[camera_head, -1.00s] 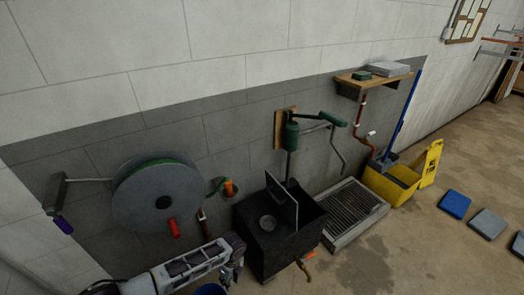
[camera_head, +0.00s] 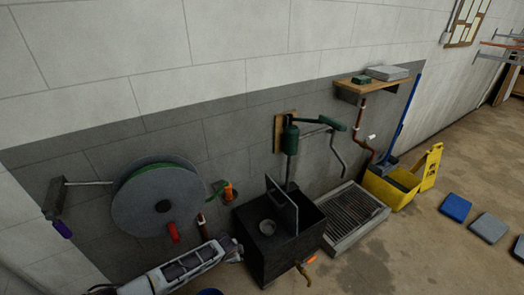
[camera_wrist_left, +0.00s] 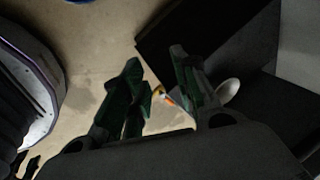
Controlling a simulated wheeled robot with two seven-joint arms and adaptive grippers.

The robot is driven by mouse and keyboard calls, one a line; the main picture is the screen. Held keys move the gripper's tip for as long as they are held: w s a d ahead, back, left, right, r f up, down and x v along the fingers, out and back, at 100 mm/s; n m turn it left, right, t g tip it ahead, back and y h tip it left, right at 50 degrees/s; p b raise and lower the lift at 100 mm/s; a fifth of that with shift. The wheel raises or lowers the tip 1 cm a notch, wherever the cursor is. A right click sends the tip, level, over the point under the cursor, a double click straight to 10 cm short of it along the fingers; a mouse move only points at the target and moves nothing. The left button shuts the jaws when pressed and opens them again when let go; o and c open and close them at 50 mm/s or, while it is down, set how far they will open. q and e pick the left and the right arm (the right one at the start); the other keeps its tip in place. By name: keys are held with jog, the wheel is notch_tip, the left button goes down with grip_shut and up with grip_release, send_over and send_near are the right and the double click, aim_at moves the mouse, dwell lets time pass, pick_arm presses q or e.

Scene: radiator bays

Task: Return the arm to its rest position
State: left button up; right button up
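My left arm (camera_head: 178,271) reaches in from the bottom left of the head view. Its left gripper (camera_head: 233,250) is beside the left wall of the black sink box (camera_head: 262,245), and its fingers are hard to make out there. In the left wrist view the two dark green fingers of the left gripper (camera_wrist_left: 158,75) stand apart with nothing held between them. An orange and yellow tap part shows beyond the fingers. The dark box fills the upper right of that view. My right gripper is not in view.
A large hose reel (camera_head: 155,205) with a red handle is on the wall above my arm. A floor grate (camera_head: 352,218) and a yellow mop bucket (camera_head: 392,188) lie to the right. A blue rim (camera_head: 210,292) shows at the bottom edge.

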pick_arm(q)
jog(key=w+a+n+t, duration=0.4)
jog(key=w+a+n, duration=0.3)
jog(key=w+a, duration=0.25)
jog(key=s+a+f+n+g+y+b, duration=0.1)
jog(key=s+a+f+n+b, duration=0.1)
jog(key=s+a+f, duration=0.6)
jog(key=s+a+f+n+g+b, duration=0.1)
jog(key=s+a+f+n+b, duration=0.15)
jog(key=s+f, duration=0.9)
jog(key=s+f+g+b, duration=0.1)
jog(key=s+f, duration=0.4)
jog(key=s, duration=0.7)
jog(key=s+f+n+g, duration=0.1)
jog(key=s+f, duration=0.4)
jog(key=s, duration=0.8)
jog(key=s+a+f+n+g+b, duration=0.1)
jog(key=s+f, duration=0.4)
jog(key=s, duration=0.8)
jog(key=shift+g+y+b, duration=0.3)
jog(key=shift+g+y, duration=0.1)
jog(key=shift+g, duration=0.5)
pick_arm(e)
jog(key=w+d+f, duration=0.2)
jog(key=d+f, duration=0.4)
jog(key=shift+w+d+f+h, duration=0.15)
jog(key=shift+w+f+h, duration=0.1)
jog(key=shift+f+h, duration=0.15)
